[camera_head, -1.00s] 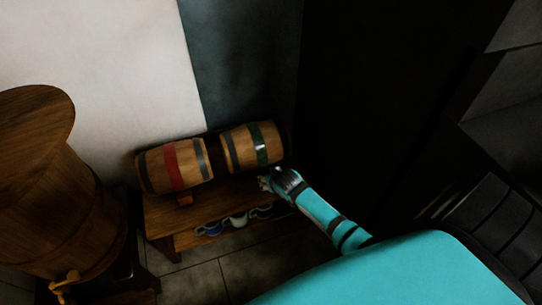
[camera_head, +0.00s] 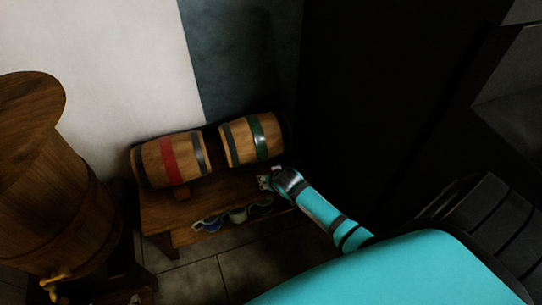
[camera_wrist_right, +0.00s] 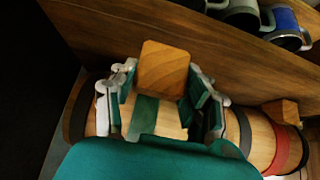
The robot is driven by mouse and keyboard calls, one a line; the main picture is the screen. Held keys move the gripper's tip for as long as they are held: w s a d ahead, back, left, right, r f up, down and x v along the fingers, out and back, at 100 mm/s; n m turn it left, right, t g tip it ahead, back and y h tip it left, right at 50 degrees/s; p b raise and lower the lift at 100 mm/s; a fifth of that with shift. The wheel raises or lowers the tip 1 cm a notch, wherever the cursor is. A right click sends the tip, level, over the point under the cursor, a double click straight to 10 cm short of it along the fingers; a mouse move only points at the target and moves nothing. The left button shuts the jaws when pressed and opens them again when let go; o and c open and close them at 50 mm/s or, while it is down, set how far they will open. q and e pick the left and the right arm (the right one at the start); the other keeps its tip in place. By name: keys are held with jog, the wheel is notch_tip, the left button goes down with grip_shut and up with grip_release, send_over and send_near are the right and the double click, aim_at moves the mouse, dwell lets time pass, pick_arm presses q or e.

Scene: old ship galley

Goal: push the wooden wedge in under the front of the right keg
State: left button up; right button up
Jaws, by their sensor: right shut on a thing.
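The right keg (camera_head: 240,143), with a green band, lies on its side on a low wooden bench (camera_head: 158,212). My right gripper (camera_head: 266,181) is at the front of this keg, near its right part. In the right wrist view, the gripper (camera_wrist_right: 160,95) is shut on the wooden wedge (camera_wrist_right: 163,66), a light-brown block between its fingers. The right keg (camera_wrist_right: 160,127) shows just beyond the wedge. I cannot tell whether the wedge touches it. My left gripper is not in view.
The left keg (camera_head: 152,163), with a red band, has a small wooden wedge (camera_head: 181,192) at its front. Several mugs (camera_head: 237,214) stand on a shelf below the benchtop. A large wooden barrel (camera_head: 60,215) with a brass tap stands at left.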

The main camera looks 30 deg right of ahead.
jog(key=shift+f+b, duration=0.6)
jog(key=shift+b, duration=0.05)
jog(key=shift+f+b, duration=0.3)
jog(key=shift+b, duration=0.05)
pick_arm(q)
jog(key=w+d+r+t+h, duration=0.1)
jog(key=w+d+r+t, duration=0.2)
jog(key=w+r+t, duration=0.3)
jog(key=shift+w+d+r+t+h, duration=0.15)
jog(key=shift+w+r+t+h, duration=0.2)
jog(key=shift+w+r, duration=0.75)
pick_arm(e)
jog(key=shift+f, duration=0.2)
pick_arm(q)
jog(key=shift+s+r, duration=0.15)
pick_arm(e)
jog(key=shift+w, duration=0.1)
